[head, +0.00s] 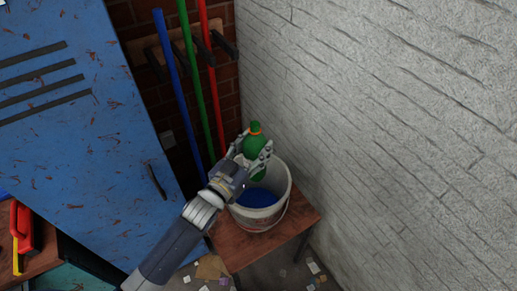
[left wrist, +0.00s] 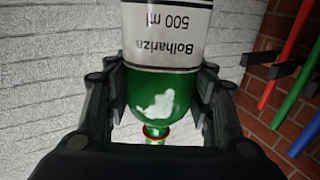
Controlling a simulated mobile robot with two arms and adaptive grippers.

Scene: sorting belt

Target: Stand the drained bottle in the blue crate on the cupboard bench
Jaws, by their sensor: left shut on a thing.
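A green bottle (head: 255,145) with an orange ring at its neck is held above a white bucket (head: 285,195) on a stool. In the head view its neck points up. My left gripper (head: 252,158) is shut around the bottle's body. The left wrist view shows the bottle (left wrist: 160,95) between both fingers, with an upside-down "Bolhariza 500 ml" label. I cannot tell whether liquid is left inside. I cannot make out the blue crate. My right gripper is not in view.
Blue liquid (head: 258,197) lies in the bucket, on a wooden stool (head: 237,250). A white brick wall (head: 400,120) is close on the right. Blue, green and red poles (head: 188,85) stand behind. A blue locker (head: 80,100) and a red-and-yellow object (head: 22,235) are at left.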

